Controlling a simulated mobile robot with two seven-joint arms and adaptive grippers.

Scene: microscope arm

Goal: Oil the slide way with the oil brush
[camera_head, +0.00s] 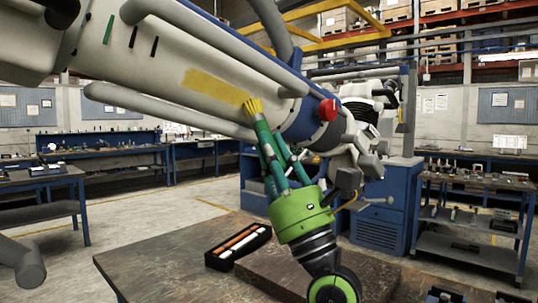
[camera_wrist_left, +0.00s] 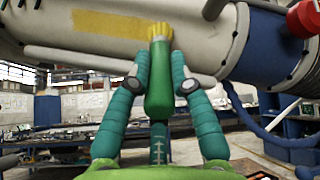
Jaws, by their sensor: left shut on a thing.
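The oil brush (camera_head: 262,128) has a green handle and yellow bristles, and it points upward. My left gripper (camera_head: 276,158) is shut on its handle; the left wrist view shows the teal fingers (camera_wrist_left: 160,84) on either side of the brush (camera_wrist_left: 159,75). A long yellow strip, apparently the slide way (camera_head: 213,87), runs along the side of the big pale arm (camera_head: 150,60). In the head view the bristles overlap the strip's right end. In the left wrist view they appear just right of the strip (camera_wrist_left: 105,23). I cannot tell whether they touch it. My right gripper is not in view.
A brown worktable (camera_head: 150,268) with a raised slab lies below. A black tray (camera_head: 238,246) with stick-like items stands on it. Grey tubes, blue joints and a red knob (camera_head: 327,110) are close to the brush. Benches and a shelf cart (camera_head: 475,215) stand behind.

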